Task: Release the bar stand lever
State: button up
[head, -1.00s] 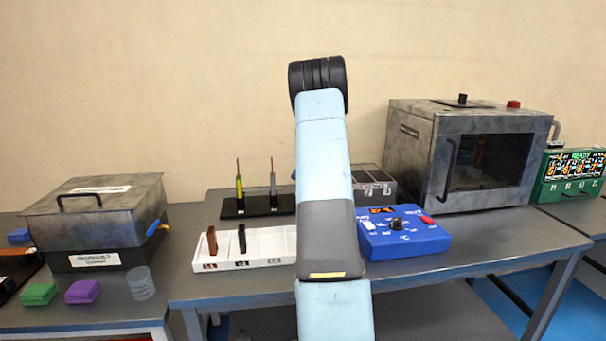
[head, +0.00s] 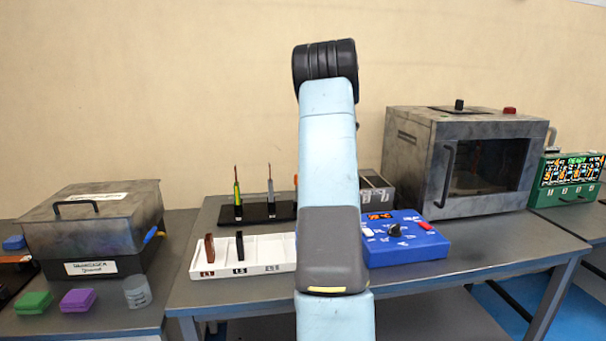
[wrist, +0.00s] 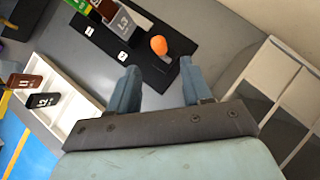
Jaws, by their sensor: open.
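The bar stand is a black plate (wrist: 150,62) with a lever ending in an orange knob (wrist: 158,45) in the wrist view. My gripper (wrist: 158,80) is open, its blue fingers apart on either side below the knob in the picture, with nothing between the tips. A grey bar (wrist: 122,22) marked L3 stands on the plate. In the head view the black stand (head: 262,213) shows left of my arm, carrying a green bar (head: 237,195) and a grey bar. A sliver of orange shows at my arm's edge. My arm hides the gripper in the head view.
A white tray (head: 264,256) with brown and black bars stands in front of the stand. A blue control box (head: 408,240) is to the right, with a large grey oven (head: 460,160) behind it. A lidded grey box (head: 92,225) is at left.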

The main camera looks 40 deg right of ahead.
jog(key=shift+v, duration=1.85)
jog(key=s+a+r+n+g, duration=0.1)
jog(key=s+a+r+n, duration=0.35)
jog(key=a, duration=0.65)
jog(key=s+a+r+n, duration=0.3)
jog(key=a+n, duration=0.3)
jog(key=a, duration=0.4)
jog(key=s+a+r+n+g, duration=0.1)
jog(key=s+a+r+n, duration=0.35)
jog(key=a, duration=0.65)
jog(key=s+a+f+n+h, duration=0.1)
jog(key=s+a+f+n, duration=0.1)
jog(key=s+a+n, duration=0.6)
jog(key=s+a+f+n+h, duration=0.1)
jog(key=s+a+f+n, duration=0.2)
jog(key=s+a+n, duration=0.5)
jog(key=s+n, duration=0.2)
jog(key=s, duration=0.5)
jog(key=shift+f, duration=0.15)
